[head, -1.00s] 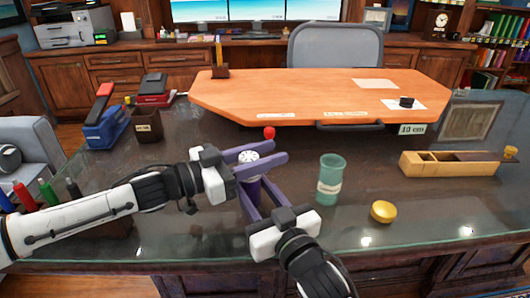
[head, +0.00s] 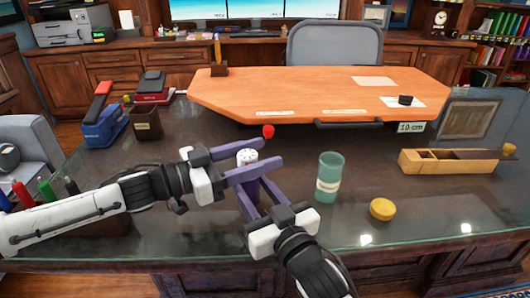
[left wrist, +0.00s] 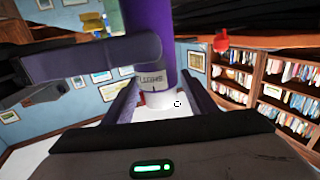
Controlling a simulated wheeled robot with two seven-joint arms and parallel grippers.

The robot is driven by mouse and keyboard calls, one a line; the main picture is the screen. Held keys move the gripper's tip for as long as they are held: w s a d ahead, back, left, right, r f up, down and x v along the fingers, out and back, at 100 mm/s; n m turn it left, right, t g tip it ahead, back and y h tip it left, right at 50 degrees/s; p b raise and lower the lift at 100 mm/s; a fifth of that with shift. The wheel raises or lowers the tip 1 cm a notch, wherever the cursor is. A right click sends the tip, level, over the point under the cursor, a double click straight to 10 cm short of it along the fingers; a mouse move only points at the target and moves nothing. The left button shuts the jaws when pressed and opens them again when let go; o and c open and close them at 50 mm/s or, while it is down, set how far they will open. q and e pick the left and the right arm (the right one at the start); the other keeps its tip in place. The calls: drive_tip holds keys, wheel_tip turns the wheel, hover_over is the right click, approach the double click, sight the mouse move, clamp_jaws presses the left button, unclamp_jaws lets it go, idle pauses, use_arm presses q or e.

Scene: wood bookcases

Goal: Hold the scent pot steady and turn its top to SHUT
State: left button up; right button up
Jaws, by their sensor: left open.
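The scent pot (head: 247,157) stands upright on the glass desk, with a white top and a purple body. My left gripper (head: 269,152) is open, its purple fingers on either side of the top. The left wrist view shows the white top (left wrist: 157,78) between the spread fingers, with small dark lettering too small to read surely, and the purple body (left wrist: 152,20) beyond it. My right gripper (head: 260,190) comes from the front, its fingers closed around the purple body; their contact is partly hidden by the left fingers.
A green cup (head: 329,178) and a yellow round lid (head: 382,209) stand to the right. A wooden block plane (head: 450,161) lies farther right. A red knob (head: 268,131) shows just behind the pot. Pens and a blue stapler (head: 103,125) are at left.

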sight(240, 160)
use_arm(q)
drive_tip(key=v, duration=0.5)
drive_tip(key=shift+s+a, duration=0.15)
drive_tip(key=shift+a, duration=0.2)
drive_tip(key=shift+s+d+r+m+g+h, duration=0.15)
drive_tip(key=shift+r+m, duration=0.05)
drive_tip(key=shift+m, duration=0.35)
drive_tip(key=shift+s+d+r+m+g+h, duration=0.15)
drive_tip(key=shift+r+m, duration=0.1)
drive_tip(key=shift+m, duration=0.3)
wheel_tip(240, 160, up, 4)
drive_tip(key=s+a+m+h, duration=0.1)
drive_tip(key=s+a+m, duration=0.1)
drive_tip(key=m, duration=2.3)
wheel_tip(240, 160, down, 5)
drive_tip(key=a+m+y, duration=0.2)
drive_tip(key=a+m, duration=0.1)
drive_tip(key=m, duration=0.6)
drive_tip(key=x, duration=0.8)
drive_tip(key=r+x, duration=0.1)
drive_tip(key=x, duration=0.3)
drive_tip(key=shift+w, duration=0.45)
